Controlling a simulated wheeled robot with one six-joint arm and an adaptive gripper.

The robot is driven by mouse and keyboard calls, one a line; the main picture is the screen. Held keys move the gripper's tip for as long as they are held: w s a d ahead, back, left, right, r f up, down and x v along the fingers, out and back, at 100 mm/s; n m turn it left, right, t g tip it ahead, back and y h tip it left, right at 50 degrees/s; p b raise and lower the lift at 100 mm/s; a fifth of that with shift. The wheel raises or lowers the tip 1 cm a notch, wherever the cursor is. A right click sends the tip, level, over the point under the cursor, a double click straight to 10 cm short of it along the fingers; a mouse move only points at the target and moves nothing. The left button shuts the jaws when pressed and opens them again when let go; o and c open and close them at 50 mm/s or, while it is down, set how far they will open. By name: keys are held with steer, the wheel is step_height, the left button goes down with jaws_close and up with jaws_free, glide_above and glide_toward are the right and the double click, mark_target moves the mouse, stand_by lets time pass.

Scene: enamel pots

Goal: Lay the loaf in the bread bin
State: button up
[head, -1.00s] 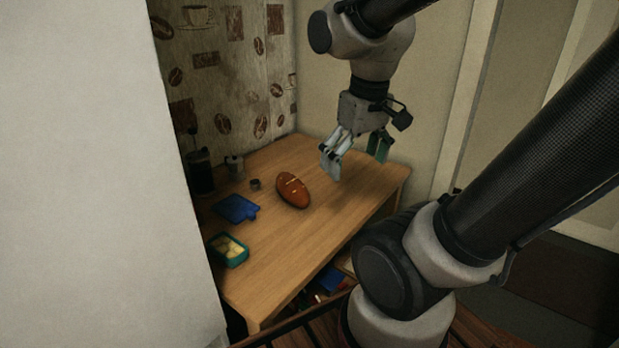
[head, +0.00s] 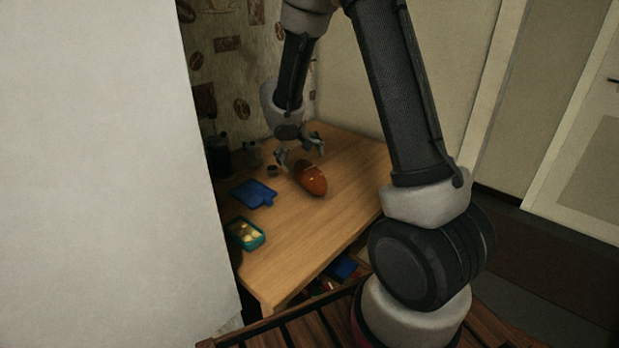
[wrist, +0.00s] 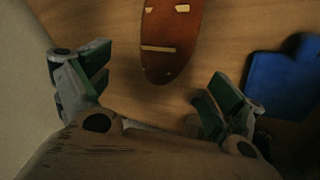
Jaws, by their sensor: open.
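The brown oval loaf (head: 311,180) with pale score marks lies on the wooden table. In the wrist view the loaf (wrist: 170,42) shows ahead of the fingers, its near end roughly centred between them but beyond the tips. My gripper (head: 301,156) is over the far end of the loaf, pointing down, with its fingers spread and nothing between them. In the wrist view the gripper (wrist: 158,92) is wide open, with green pads on both fingers. I cannot make out a bread bin in either view.
A blue board-like item (head: 254,194) and a teal tub (head: 245,233) with pale yellow pieces sit left of the loaf. The table's right side is clear. A white wall blocks the left.

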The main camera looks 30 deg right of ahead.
mark_target(306, 167)
steer(key=shift+f+m, duration=0.15)
steer(key=shift+m, duration=0.25)
steer(key=shift+x, duration=3.75)
steer(key=shift+s+a, duration=0.1)
steer(key=shift+s, duration=0.05)
steer(key=c, duration=1.5)
